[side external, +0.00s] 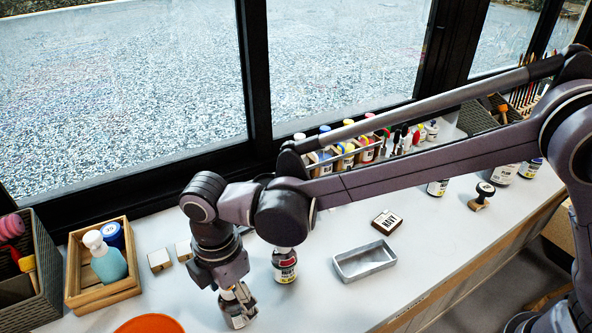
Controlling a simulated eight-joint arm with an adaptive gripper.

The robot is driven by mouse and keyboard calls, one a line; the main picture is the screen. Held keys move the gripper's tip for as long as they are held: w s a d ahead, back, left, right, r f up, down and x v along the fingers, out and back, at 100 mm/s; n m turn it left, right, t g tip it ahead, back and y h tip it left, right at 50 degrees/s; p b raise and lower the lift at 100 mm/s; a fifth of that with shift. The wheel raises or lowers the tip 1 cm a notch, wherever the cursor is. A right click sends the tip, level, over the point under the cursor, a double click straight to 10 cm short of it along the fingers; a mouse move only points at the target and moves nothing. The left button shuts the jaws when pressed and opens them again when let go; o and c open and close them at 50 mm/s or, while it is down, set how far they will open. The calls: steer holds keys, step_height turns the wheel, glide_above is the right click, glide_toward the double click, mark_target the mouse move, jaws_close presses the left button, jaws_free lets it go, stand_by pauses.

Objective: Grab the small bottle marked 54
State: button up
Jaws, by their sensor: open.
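My gripper (243,299) points down over the front left of the white counter. Its fingers are open around the upper part of a small bottle (237,321) with a pale label. The fingers cover part of this bottle, and I cannot tell whether they touch it. I cannot read a 54 on its label. A second bottle (286,272), with a white and red label, stands just right of my gripper. No number is readable on it.
A wooden crate (102,297) holds a blue spray bottle and a blue-lidded jar. Small blocks (159,260) lie beside it. An orange dish (150,325) is at the front edge. A metal tray (364,261) and a lettered block (387,221) lie right. Several bottles line the window.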

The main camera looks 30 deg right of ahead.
steer(key=shift+f, duration=0.5)
steer(key=c, duration=1.3)
